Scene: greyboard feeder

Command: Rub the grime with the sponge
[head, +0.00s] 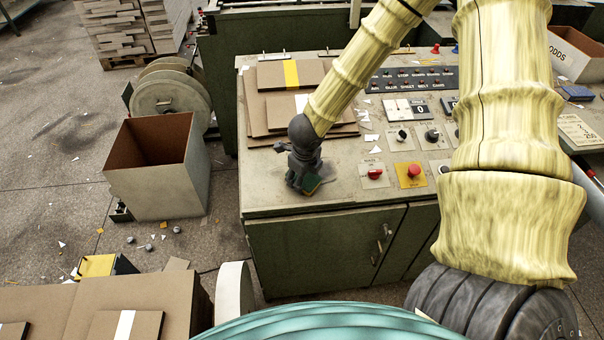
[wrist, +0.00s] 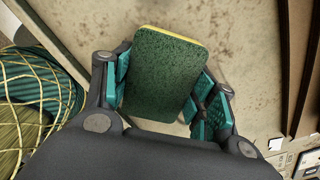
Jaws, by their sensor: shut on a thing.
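My gripper (head: 303,180) is over the left front part of the machine's worktop (head: 262,187). It is shut on the sponge (wrist: 162,72), which has a dark green scrub face and a thin yellow edge. In the head view only a small corner of the sponge (head: 311,185) shows below the fingers, close to the worktop. A dark smudge of grime (head: 272,170) lies on the worktop beside the gripper. In the wrist view, brownish specks show on the pale surface beyond the sponge. I cannot tell whether the sponge touches the surface.
Cardboard sheets (head: 262,112) lie on the worktop behind the gripper. A control panel with a red button on a yellow plate (head: 411,174) is to the right. An open box (head: 160,180) stands on the floor at left. Scraps litter the floor.

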